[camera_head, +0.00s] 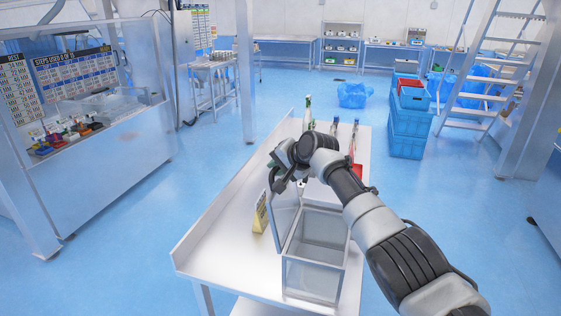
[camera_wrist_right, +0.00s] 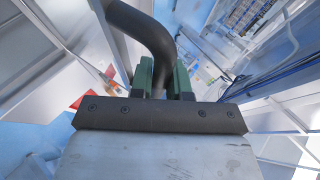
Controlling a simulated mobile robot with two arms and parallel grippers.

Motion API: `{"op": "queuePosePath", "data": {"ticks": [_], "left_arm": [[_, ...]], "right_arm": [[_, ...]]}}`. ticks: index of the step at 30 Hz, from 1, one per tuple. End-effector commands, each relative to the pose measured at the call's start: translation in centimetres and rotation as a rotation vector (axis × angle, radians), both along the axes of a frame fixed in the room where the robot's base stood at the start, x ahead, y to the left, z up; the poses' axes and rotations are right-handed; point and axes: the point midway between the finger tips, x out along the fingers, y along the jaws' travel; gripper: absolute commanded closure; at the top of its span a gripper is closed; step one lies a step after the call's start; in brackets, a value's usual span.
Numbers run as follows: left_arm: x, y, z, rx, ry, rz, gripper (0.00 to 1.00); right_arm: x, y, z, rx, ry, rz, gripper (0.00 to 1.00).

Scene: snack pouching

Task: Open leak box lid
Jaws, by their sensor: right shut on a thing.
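The leak box (camera_head: 317,262) is a clear-walled box with a pale frame on the near part of the steel table. Its lid (camera_head: 286,212) stands raised on the box's left side, steeply tilted, so the top is open and the box looks empty. My right gripper (camera_head: 275,178) is at the lid's upper edge, partly hidden by my wrist. In the right wrist view, its green fingers (camera_wrist_right: 160,78) are shut on a dark curved handle (camera_wrist_right: 143,25). My left gripper is not in view.
A yellow sign (camera_head: 260,213) stands on the steel table (camera_head: 215,232) just left of the lid. Bottles (camera_head: 307,114) and a red item (camera_head: 356,170) are farther back on it. Blue crates (camera_head: 409,130) stand on the floor behind right. The table's left front is clear.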

Motion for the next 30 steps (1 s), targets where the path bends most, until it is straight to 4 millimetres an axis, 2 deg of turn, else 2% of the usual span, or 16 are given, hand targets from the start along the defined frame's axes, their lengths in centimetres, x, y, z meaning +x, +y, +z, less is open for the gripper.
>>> {"op": "queuePosePath", "data": {"ticks": [19,20,24,30], "left_arm": [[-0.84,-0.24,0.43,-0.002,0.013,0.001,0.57],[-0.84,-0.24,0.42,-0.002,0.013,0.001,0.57],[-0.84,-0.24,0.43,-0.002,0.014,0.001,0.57],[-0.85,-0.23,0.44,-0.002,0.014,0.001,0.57]], "right_arm": [[0.01,0.17,-0.73,-0.052,0.02,0.001,1.0],[0.02,0.17,-0.75,-0.053,0.021,0.001,0.79],[0.04,0.16,-0.62,-0.05,0.019,0.001,0.59],[0.08,0.13,-0.49,-0.048,0.017,-0.001,0.59]]}}
